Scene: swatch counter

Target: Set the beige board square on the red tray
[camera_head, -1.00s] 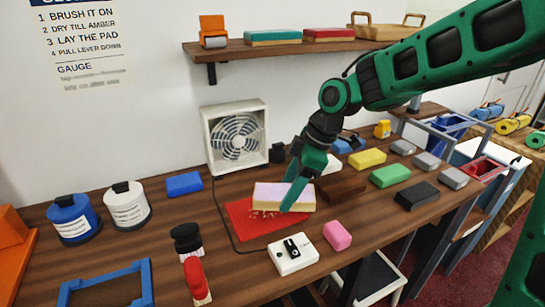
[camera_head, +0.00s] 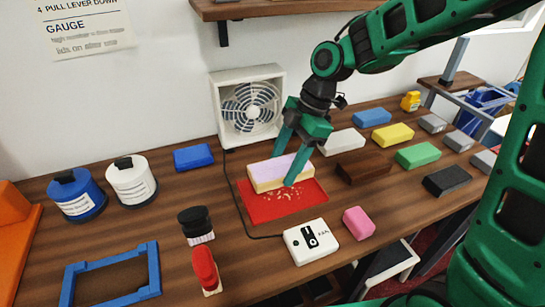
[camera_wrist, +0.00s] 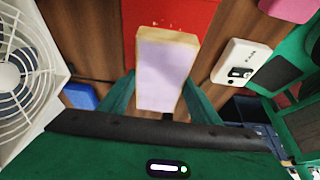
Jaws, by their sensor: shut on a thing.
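The beige board (camera_head: 280,172) has tan sides and a pale lavender top. My gripper (camera_head: 284,165) is shut on it, one finger on each long side. The red tray (camera_head: 290,208) lies flat on the counter, with tan flecks on its surface. In the head view the board is over the tray's back part and hides it; I cannot tell whether they touch. In the wrist view the board (camera_wrist: 166,70) is between my fingers (camera_wrist: 160,97), its far end overlapping the tray's edge (camera_wrist: 180,15).
A white fan (camera_head: 248,105) stands behind the tray. A white switch box (camera_head: 311,241) and pink block (camera_head: 358,222) are in front. A brown block (camera_head: 363,170) is at the right.

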